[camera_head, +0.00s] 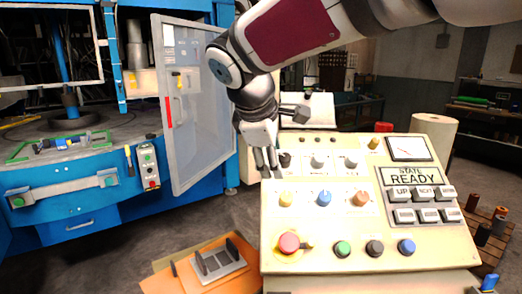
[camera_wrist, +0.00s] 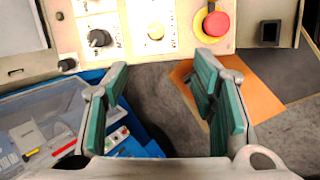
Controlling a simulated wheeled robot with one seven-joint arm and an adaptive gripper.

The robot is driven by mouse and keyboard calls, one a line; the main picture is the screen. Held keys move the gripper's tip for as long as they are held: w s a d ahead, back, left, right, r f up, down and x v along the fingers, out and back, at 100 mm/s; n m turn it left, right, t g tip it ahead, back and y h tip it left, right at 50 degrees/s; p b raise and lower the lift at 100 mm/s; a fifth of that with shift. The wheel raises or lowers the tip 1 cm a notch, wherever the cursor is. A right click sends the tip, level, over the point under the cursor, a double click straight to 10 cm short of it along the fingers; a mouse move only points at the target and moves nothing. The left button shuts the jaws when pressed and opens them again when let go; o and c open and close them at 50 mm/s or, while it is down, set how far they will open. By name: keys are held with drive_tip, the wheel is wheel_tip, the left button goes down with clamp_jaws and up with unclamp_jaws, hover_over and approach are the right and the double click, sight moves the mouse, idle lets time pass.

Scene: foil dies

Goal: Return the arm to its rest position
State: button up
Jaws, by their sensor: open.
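My arm reaches in from the top right of the head view, bent at the elbow with its wrist pointing down. My gripper (camera_head: 266,171) hangs at the upper left edge of the cream control panel (camera_head: 279,215), close to its knobs. In the wrist view my gripper (camera_wrist: 165,100) shows two green-padded fingers spread wide apart with nothing between them. Beyond them are the panel's lower edge and grey floor. The panel's display (camera_head: 412,176) reads "STATE READY". I cannot tell whether the fingers touch the panel.
A blue machine (camera_head: 75,225) with an open, clear-paned door (camera_head: 203,150) stands left of my gripper. An orange board (camera_head: 240,245) with a grey fixture (camera_head: 218,262) lies low in front. A red mushroom button (camera_head: 289,243) and several knobs stick up from the panel. Grey floor lies between machine and panel.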

drive_tip(key=s+d+m, duration=0.4)
drive_tip(key=s+d, duration=0.4)
drive_tip(key=d, duration=0.1)
drive_tip(key=s+d+f+m+y, duration=0.1)
drive_tip(key=s+d+f+m, duration=0.1)
drive_tip(key=s+m, duration=0.2)
drive_tip(key=s+d+f+m+g+y, duration=0.1)
drive_tip(key=s+d+f+m, duration=0.2)
drive_tip(key=s, duration=0.6)
drive_tip(key=s+d+f+m, duration=0.3)
drive_tip(key=s+m, duration=0.1)
drive_tip(key=s, duration=0.3)
drive_tip(key=shift+f+m+g+y, duration=0.25)
drive_tip(key=shift+m+g+y, duration=0.05)
drive_tip(key=shift+y, duration=0.1)
